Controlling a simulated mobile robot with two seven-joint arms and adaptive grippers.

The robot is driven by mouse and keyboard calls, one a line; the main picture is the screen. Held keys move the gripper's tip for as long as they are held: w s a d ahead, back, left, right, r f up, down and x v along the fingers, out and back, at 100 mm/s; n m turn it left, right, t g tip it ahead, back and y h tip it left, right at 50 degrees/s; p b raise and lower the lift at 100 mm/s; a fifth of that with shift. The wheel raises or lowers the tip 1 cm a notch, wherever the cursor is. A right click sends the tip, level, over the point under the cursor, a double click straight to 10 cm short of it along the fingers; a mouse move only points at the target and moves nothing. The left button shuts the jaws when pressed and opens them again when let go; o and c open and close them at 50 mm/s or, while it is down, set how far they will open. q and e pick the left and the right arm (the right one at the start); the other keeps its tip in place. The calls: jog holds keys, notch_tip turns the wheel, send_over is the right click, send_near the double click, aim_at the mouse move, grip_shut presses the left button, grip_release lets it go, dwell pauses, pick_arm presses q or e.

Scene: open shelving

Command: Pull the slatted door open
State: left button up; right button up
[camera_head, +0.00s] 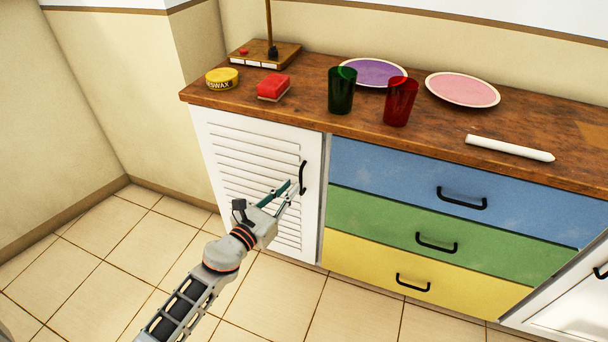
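The slatted door (235,165) is a white louvred panel at the left end of the cabinet, and it looks shut. Its black upright bar handle (303,177) is on the door's right side. My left gripper (292,185) reaches in from below left, in front of the door. Its two fingers are apart, with a gap between them, and the tips are just left of the handle. I see nothing held, and I cannot tell if a finger touches the handle. My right gripper is not in view.
Blue (400,175), green (380,228) and yellow (360,272) drawers are right of the door. The wooden top (400,145) holds a green cup (342,90), red cup (400,101), plates, a yellow tin and a red-topped block. Tiled floor (120,255) in front is clear.

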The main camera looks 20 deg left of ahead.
aim_at(300, 178)
pick_arm(q)
jog(key=shift+x, duration=3.1)
grip_shut()
